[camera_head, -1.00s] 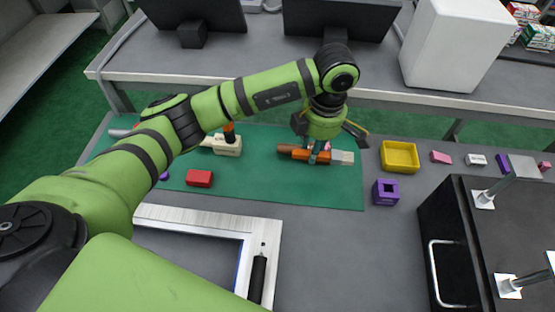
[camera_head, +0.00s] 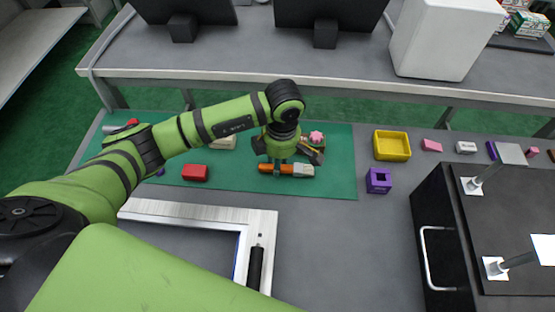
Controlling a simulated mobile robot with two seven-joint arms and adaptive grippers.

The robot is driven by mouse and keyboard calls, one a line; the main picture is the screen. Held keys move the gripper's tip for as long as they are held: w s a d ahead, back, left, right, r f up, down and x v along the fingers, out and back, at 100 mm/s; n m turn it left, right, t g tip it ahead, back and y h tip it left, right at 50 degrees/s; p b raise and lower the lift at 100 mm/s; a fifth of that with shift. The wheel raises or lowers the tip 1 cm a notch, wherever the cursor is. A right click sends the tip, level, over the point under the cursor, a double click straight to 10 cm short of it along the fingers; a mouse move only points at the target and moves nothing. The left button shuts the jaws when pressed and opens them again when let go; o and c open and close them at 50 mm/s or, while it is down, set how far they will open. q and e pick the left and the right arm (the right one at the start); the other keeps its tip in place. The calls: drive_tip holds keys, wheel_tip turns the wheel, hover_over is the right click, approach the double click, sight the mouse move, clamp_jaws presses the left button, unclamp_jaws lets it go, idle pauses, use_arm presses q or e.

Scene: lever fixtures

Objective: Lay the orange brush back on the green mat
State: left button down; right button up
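The orange brush (camera_head: 290,170) has an orange body and a pale grey-white head at its right end. It lies level at or just above the green mat (camera_head: 335,175), in the mat's right half; I cannot tell if it touches. My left gripper (camera_head: 281,167) points down over the brush, with its fingers around the orange part, and looks shut on it. My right gripper is not in view.
A pink flower-shaped piece (camera_head: 316,137) is just behind the gripper. A red block (camera_head: 195,173) and a partly hidden beige block (camera_head: 222,142) are on the mat's left. A yellow tray (camera_head: 392,146) and purple block (camera_head: 378,181) stand right of the mat.

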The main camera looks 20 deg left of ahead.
use_arm(q)
drive_tip(key=shift+f, duration=0.1)
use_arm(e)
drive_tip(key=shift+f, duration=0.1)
use_arm(q)
drive_tip(key=c, duration=1)
unclamp_jaws()
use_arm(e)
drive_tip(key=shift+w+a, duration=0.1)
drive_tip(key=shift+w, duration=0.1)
use_arm(q)
drive_tip(key=shift+r, duration=0.35)
drive_tip(key=r, duration=1.1)
drive_tip(key=shift+w+d+r, duration=0.1)
drive_tip(key=shift+d+r, duration=0.2)
drive_tip(key=shift+d, duration=0.05)
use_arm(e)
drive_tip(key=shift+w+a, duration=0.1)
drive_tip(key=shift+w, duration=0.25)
